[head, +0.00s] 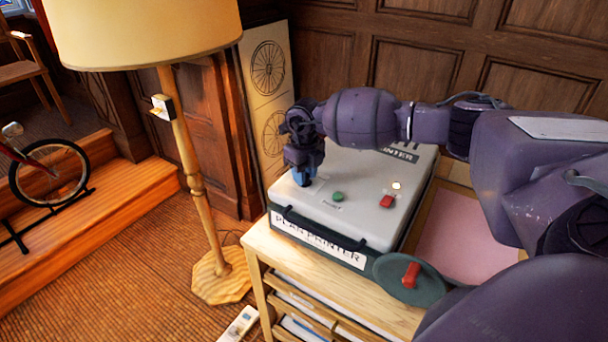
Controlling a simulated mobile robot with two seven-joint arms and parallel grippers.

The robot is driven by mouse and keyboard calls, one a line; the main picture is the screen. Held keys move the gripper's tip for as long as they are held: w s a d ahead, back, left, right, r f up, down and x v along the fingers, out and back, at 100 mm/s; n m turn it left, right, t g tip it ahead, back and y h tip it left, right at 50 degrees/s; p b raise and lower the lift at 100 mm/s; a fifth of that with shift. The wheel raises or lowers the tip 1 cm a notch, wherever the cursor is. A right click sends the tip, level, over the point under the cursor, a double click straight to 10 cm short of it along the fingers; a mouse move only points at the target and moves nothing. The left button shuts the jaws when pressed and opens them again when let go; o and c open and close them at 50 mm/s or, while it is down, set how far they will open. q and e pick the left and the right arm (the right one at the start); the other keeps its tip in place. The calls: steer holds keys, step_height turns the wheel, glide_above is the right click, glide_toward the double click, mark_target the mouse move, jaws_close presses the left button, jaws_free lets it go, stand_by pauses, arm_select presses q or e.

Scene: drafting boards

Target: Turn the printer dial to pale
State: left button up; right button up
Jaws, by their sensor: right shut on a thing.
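The plan printer (345,215) is a pale grey box with a dark green base, standing on a wooden stand. My right gripper (302,178) points down at the left part of its top and is shut on the dial there. The dial is almost wholly hidden by the fingers; a bit of blue shows at their tips. Its pointer and the pale mark cannot be made out. A green button (338,196) with a small unreadable label, a red switch (387,201) and a lit lamp (396,185) are to the right. My left gripper is out of view.
A dark green disc with a red handle (410,275) is at the printer's front right corner. A pink sheet (468,240) lies right of the printer. A floor lamp (190,170) stands left, with a panel of wheel drawings (268,100) behind.

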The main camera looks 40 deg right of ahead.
steer(key=n, duration=0.3)
steer(key=shift+b, duration=0.35)
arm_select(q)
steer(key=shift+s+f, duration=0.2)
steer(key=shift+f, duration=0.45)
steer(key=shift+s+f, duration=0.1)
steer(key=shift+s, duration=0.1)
arm_select(e)
steer(key=shift+n, duration=0.4)
steer(key=o, duration=0.9)
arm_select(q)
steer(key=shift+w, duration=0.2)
arm_select(e)
steer(key=shift+r, duration=0.15)
